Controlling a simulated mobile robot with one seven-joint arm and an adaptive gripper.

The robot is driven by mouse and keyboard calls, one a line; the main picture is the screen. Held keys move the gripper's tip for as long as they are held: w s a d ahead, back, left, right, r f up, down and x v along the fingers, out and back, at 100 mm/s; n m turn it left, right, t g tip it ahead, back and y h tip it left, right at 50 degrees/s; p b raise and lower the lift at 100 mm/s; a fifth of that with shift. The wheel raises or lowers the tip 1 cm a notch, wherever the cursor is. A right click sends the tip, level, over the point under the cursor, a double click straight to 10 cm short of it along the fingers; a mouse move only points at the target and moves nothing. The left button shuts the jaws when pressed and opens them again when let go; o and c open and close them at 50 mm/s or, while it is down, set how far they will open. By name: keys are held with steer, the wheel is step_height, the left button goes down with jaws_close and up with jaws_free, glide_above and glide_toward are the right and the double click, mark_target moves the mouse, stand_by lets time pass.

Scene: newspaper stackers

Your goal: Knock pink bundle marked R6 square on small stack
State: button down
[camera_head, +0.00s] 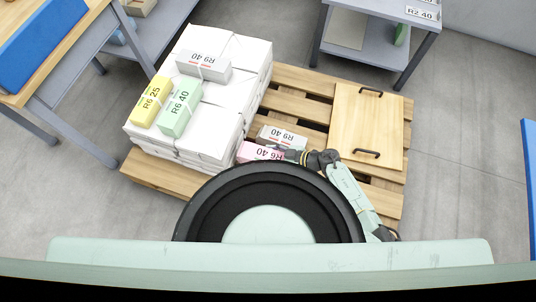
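The pink bundle (249,152) marked R6 40 shows in the head view, just past the rim of my round base. Its lower edge is hidden by that rim. A greyish-white bundle (282,136) marked R9 40 is right behind it, its label upside down in the picture. I cannot tell how the pink bundle sits on the small stack, or what lies under it. My gripper (287,154) reaches in from the right and is at the right end of the pink bundle. Its fingers are small and dark, so I cannot tell whether they are open or touching the bundle.
A large white stack (225,105) stands left on the wooden pallet (299,83), bearing yellow R6 25 (150,101), green R6 40 (180,107) and white R9 40 (203,66) bundles. A wooden board (367,125) with two handles lies right. Tables (67,63) stand at upper left and right (385,60).

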steer(key=shift+f+b, duration=3.65)
steer(key=shift+f, duration=0.15)
steer(key=shift+w+a+r+p, duration=0.1)
steer(key=shift+w+a+p, duration=0.2)
steer(key=shift+a, duration=0.6)
steer(key=shift+w+a+p, duration=0.2)
steer(key=shift+w+a, duration=0.05)
steer(key=shift+a, duration=0.6)
steer(key=shift+d, duration=0.1)
steer(key=shift+s+d, duration=0.3)
steer(key=shift+d, duration=0.6)
steer(key=shift+s+d, duration=0.25)
steer(key=shift+d, duration=0.6)
step_height(320, 180, up, 6)
steer(key=p, duration=0.5)
